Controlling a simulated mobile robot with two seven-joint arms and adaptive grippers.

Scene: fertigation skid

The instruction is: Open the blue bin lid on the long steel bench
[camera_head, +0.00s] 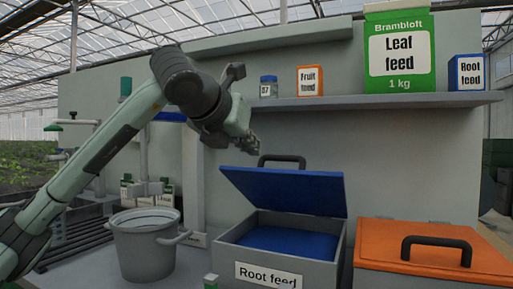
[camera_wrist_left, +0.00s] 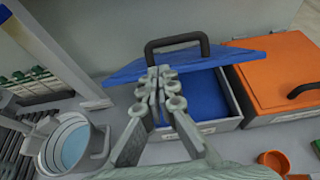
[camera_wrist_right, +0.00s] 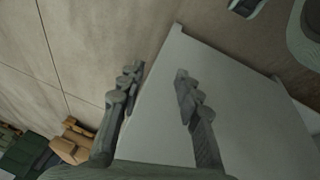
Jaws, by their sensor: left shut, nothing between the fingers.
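The blue lid (camera_head: 285,190) of the grey bin labelled "Root feed" (camera_head: 318,236) is raised and tilted, with its dark handle (camera_head: 281,160) at the upper edge. Blue contents (camera_head: 290,243) show inside the bin. My left gripper (camera_head: 254,148) is shut and empty, above and left of the handle in the head view. In the left wrist view the lid (camera_wrist_left: 130,68) and its handle (camera_wrist_left: 177,42) lie just beyond the closed fingers (camera_wrist_left: 158,82); I cannot tell whether they touch. My right gripper (camera_wrist_right: 155,85) is open and empty, by a pale panel.
A bin with a closed orange lid (camera_head: 435,245) stands right of the blue-lidded bin. A grey pot (camera_head: 145,250) stands left of it. A shelf (camera_head: 380,101) above holds a Leaf feed bag (camera_head: 399,60) and small boxes. An orange cup (camera_wrist_left: 272,160) sits in front.

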